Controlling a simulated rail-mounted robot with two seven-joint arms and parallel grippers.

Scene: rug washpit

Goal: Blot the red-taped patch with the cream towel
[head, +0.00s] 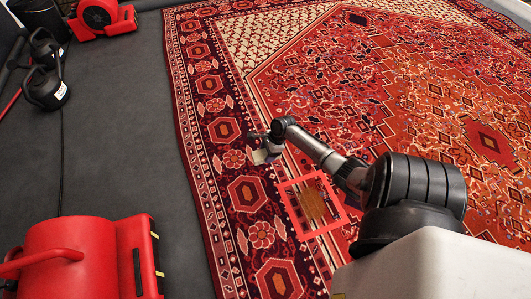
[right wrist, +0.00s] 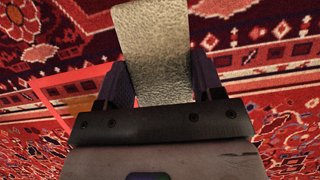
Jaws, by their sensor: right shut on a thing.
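The patch (head: 311,205) is a tan-brown area on the rug, framed by a square of red tape (head: 329,230) near the rug's left border. In the right wrist view the red tape (right wrist: 62,90) shows at the left, partly hidden behind my gripper. My right gripper (head: 264,150) is up and left of the taped square in the head view. It is shut on the cream towel (right wrist: 153,45), which sticks out beyond the fingers; a small pale bit of the towel (head: 261,157) shows in the head view. Whether the towel touches the rug is unclear. My left gripper is not in view.
The patterned red rug (head: 420,90) fills the middle and right. Bare grey floor (head: 130,130) lies to its left. A red blower (head: 75,255) stands at the lower left, another (head: 100,18) at the top left. Black kettlebell-like weights (head: 45,85) and a cable lie near the left edge.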

